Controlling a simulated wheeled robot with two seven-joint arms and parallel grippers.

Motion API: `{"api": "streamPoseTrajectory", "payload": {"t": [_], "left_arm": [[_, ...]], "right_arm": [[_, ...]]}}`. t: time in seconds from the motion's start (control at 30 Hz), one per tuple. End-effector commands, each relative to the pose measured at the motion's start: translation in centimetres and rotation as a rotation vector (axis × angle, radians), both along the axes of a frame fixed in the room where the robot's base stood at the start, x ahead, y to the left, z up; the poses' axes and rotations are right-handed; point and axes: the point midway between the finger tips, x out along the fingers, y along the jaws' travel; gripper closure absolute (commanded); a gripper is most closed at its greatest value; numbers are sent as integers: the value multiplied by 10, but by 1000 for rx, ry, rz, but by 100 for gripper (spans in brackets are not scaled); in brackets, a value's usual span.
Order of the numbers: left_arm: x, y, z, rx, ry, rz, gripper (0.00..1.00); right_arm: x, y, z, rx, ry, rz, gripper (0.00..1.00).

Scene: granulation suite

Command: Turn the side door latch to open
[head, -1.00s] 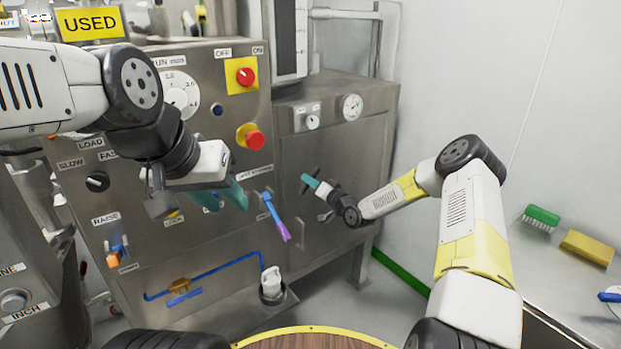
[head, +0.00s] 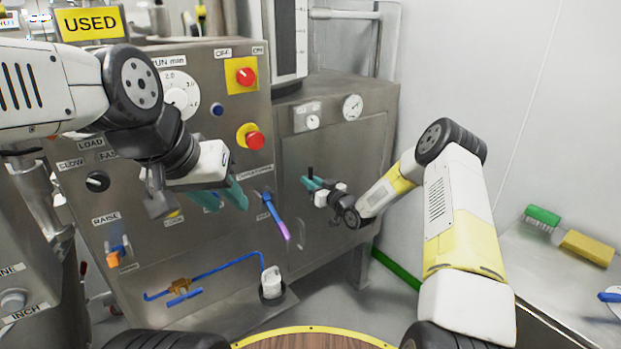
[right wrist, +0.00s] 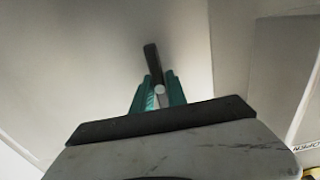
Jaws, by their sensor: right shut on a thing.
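The side door (head: 350,150) is the grey metal panel on the right flank of the machine, and it looks closed. Its latch is a short black bar (head: 310,172), standing close to upright in the head view. My right gripper (head: 312,184) is shut on the latch, with its teal fingertips at the bar's lower part. In the right wrist view the black latch bar (right wrist: 151,60) sticks out beyond the teal fingers (right wrist: 158,97), with a pale round pin between them. My left gripper (head: 221,196) hangs open and empty before the front panel.
A blue-and-purple lever (head: 276,216) and a blue pipe (head: 225,264) are on the machine front, left of the door. Red buttons (head: 254,140) sit above. A bench with a green brush (head: 542,215) and yellow sponge (head: 587,247) stands at right. Floor before the door looks clear.

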Motion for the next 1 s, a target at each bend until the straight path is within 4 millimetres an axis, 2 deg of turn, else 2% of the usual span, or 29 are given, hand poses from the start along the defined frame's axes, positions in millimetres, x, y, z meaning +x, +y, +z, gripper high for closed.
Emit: {"api": "streamPoseTrajectory", "payload": {"t": [0.6, 0.63, 0.7, 0.73, 1.0], "left_arm": [[0, 0, 0, 0, 0, 0, 64], [0, 0, 0, 0, 0, 0, 64], [0, 0, 0, 0, 0, 0, 64], [0, 0, 0, 0, 0, 0, 64], [0, 0, 0, 0, 0, 0, 64]], "right_arm": [[0, 0, -2, -32, -19, -1, 100], [0, 0, -2, -31, -18, -1, 76], [0, 0, -2, -31, -19, -1, 62], [0, 0, -2, -31, -19, -1, 60], [0, 0, -1, -30, -20, 0, 60]]}}
